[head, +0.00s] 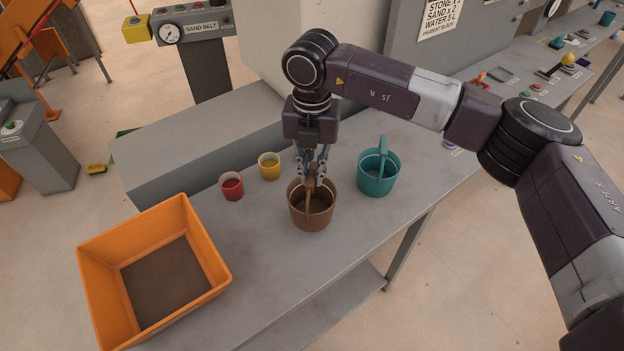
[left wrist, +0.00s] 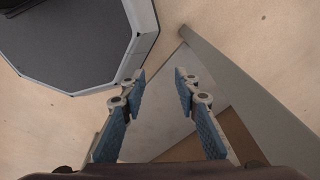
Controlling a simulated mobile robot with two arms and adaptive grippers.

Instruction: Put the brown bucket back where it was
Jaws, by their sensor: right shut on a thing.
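The brown bucket (head: 312,212) stands upright on the grey table in the head view, or just above it; I cannot tell which. Its handle stands up. My right gripper (head: 312,180) points straight down over the bucket and is shut on its handle. The bucket looks empty inside. My left gripper (left wrist: 160,80) shows in the left wrist view with its two blue-padded fingers apart and nothing between them. It is over the floor, away from the bucket, and does not show in the head view.
A teal bucket (head: 378,172) stands right of the brown one. A yellow cup (head: 269,167) and a red cup (head: 231,186) stand to the left. The front strip of the grey table (head: 262,290) is clear.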

